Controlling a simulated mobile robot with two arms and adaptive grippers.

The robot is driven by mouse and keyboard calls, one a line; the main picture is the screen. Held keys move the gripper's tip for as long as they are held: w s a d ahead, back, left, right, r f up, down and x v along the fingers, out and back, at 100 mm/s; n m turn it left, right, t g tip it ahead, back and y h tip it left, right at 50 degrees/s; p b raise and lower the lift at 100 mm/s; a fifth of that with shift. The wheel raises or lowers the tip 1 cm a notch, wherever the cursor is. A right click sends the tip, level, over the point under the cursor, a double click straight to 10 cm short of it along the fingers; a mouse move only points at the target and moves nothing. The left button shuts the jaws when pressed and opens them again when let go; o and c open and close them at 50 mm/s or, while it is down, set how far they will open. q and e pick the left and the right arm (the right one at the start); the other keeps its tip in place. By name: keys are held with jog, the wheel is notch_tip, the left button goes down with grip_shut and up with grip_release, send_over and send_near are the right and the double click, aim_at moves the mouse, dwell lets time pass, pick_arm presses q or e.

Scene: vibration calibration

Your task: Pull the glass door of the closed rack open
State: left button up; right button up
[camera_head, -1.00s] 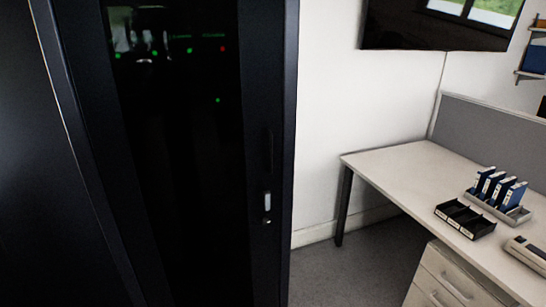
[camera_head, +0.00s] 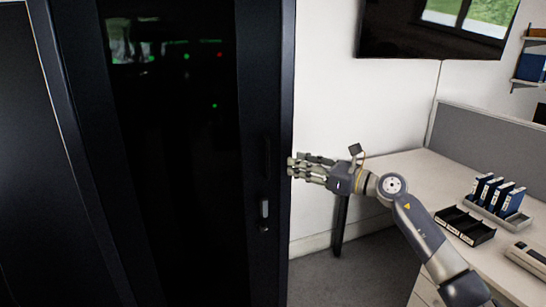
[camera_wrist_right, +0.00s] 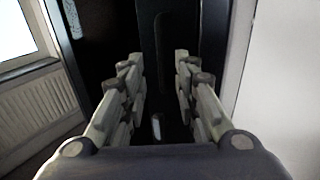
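The rack's glass door (camera_head: 180,150) is dark and shut, with green and red lights showing on it. Its handle, with a small light grey latch (camera_head: 265,208), is near the door's right edge. The latch also shows in the right wrist view (camera_wrist_right: 156,127), low between the fingers. My right gripper (camera_head: 292,167) is in front of the door's right edge, pointing left toward the handle. In the right wrist view my right gripper (camera_wrist_right: 158,62) has its fingers apart with nothing between them. I cannot tell that it touches the door. My left gripper is not in view.
A white desk (camera_head: 400,160) stands to the right, behind my right arm, with a black tray (camera_head: 464,226) and blue binders (camera_head: 500,195) on it. A wall screen (camera_head: 430,28) hangs above. Grey floor (camera_head: 340,280) is free between rack and desk.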

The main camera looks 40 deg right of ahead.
aim_at(273, 157)
jog(key=shift+p+x, duration=1.65)
jog(key=shift+x, duration=3.05)
grip_shut()
